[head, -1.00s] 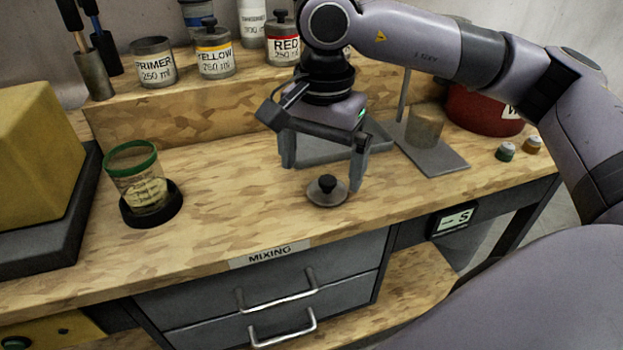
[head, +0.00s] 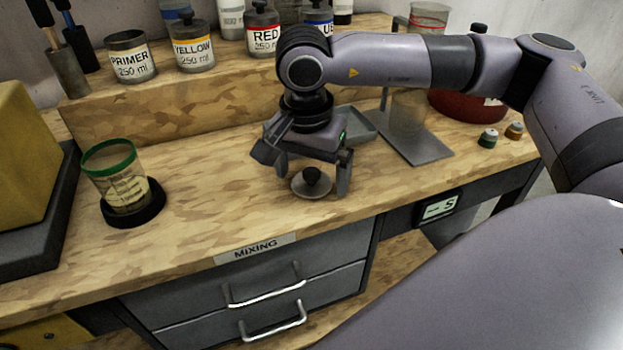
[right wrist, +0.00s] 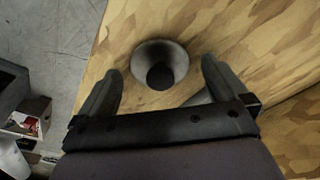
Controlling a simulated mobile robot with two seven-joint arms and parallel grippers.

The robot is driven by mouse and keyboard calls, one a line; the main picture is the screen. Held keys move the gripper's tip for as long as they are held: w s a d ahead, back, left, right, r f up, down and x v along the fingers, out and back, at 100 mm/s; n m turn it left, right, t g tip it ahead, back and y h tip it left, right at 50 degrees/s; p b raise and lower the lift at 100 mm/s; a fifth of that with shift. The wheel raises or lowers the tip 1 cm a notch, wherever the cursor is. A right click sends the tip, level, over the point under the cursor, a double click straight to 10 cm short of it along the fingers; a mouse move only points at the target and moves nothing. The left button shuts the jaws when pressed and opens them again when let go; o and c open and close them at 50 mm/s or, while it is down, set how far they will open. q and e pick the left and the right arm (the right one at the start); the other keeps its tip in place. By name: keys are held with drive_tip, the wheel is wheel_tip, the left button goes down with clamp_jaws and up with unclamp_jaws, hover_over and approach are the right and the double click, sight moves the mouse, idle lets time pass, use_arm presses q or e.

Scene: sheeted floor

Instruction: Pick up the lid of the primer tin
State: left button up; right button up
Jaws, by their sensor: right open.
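The lid (head: 301,186) is a grey disc with a dark round knob, lying on the bench top near its front edge. The primer tin (head: 131,57) stands on the raised shelf at the back left with its top uncovered. My right gripper (head: 312,182) is open and points down over the lid, one finger to each side of it. In the right wrist view the lid (right wrist: 160,66) shows between and just beyond the fingertips of the open gripper (right wrist: 163,80); the fingers seem apart from the knob. My left gripper is not in view.
A green-rimmed cup (head: 120,180) stands in a dark round holder at the left. Yellow (head: 192,47) and red (head: 263,30) tins stand on the shelf. A grey tray (head: 352,124) and a plate with a stand (head: 425,145) lie behind my gripper. Bench left of the lid is clear.

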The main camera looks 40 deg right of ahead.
drive_tip(key=c, duration=1.1)
drive_tip(key=shift+r, duration=0.15)
